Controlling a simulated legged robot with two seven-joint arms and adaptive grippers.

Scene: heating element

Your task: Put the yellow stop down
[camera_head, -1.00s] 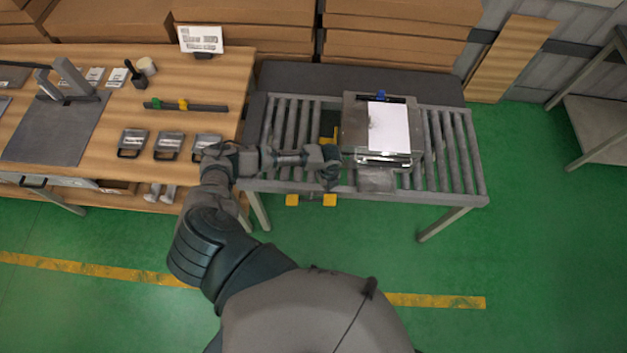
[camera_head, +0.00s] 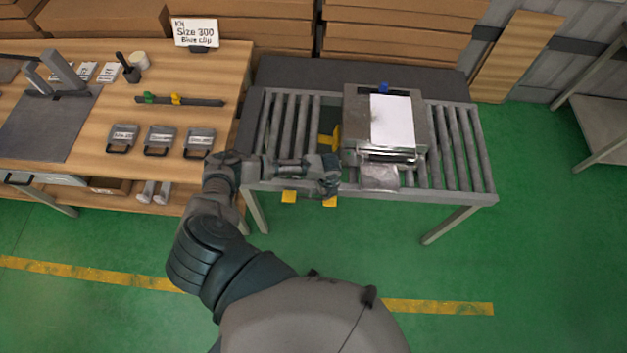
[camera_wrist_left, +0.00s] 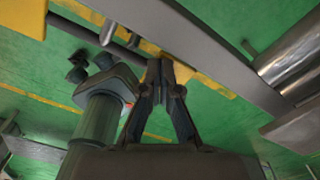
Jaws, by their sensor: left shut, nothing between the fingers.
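The yellow stop shows in the head view as a yellow piece (camera_head: 331,138) between the rollers, left of the metal fixture. Two yellow blocks, a left one (camera_head: 289,197) and a right one (camera_head: 330,202), show below the conveyor's front edge. My left gripper (camera_head: 331,178) is at that front edge, between the upper yellow piece and the right block, and partly covers the area. In the left wrist view my left gripper (camera_wrist_left: 166,70) is shut and empty, its tips close to a yellow bar (camera_wrist_left: 205,82). I cannot tell if they touch it. My right gripper is out of view.
The roller conveyor (camera_head: 463,150) carries a metal fixture (camera_head: 353,112) with a white sheet (camera_head: 392,122) and a blue clip (camera_head: 384,87). A wooden bench (camera_head: 228,75) at left holds several labelled metal pieces and a bar with green and yellow clips.

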